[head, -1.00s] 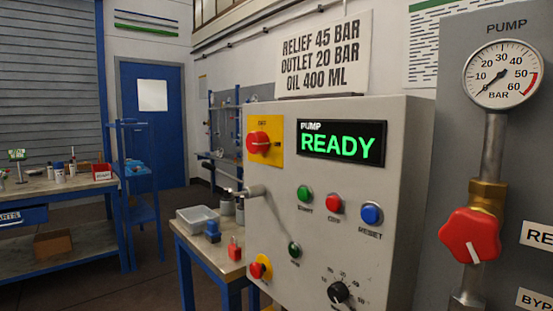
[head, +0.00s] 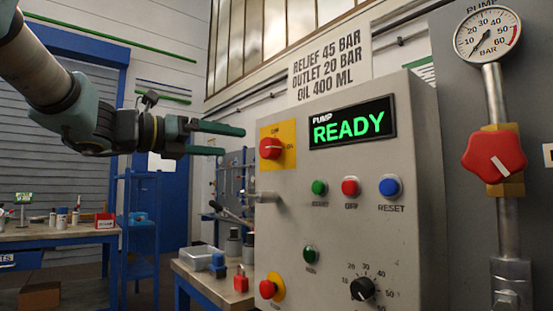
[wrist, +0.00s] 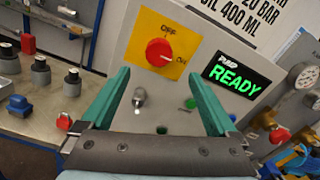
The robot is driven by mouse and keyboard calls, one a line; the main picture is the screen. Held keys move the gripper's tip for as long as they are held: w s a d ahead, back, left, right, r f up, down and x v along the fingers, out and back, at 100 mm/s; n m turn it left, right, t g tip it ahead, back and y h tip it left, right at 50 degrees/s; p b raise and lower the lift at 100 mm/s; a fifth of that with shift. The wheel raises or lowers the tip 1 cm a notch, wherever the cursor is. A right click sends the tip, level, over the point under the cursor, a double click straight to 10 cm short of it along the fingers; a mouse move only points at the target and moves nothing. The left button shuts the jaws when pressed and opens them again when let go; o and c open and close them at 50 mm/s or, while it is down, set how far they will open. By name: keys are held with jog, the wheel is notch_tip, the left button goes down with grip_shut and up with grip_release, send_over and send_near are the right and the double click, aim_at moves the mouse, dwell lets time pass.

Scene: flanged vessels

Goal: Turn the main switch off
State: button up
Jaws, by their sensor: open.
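The main switch (head: 271,148) is a red rotary knob on a yellow plate (head: 291,133) at the upper left of the grey control panel. In the wrist view the knob (wrist: 159,52) shows a white mark on its right side, toward ON; OFF is printed above it. My gripper (head: 232,141) reaches in from the left, its green fingers apart and empty, just short of the switch. In the wrist view my gripper (wrist: 156,76) has the knob between and beyond its fingertips, with no contact visible.
A lever-like metal fitting (head: 265,197) sticks out below the switch. The display (head: 352,124) reads READY, above several push buttons. A low bench (head: 208,281) with a red padlock (head: 241,279) stands at the left. A red valve and a gauge are at the right.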

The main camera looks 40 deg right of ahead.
aim_at(264, 147)
jog(key=d+p, duration=0.1)
jog(key=d, duration=0.9)
jog(key=shift+s+d, duration=0.1)
jog(key=shift+s, duration=0.1)
jog(key=c, duration=1.4)
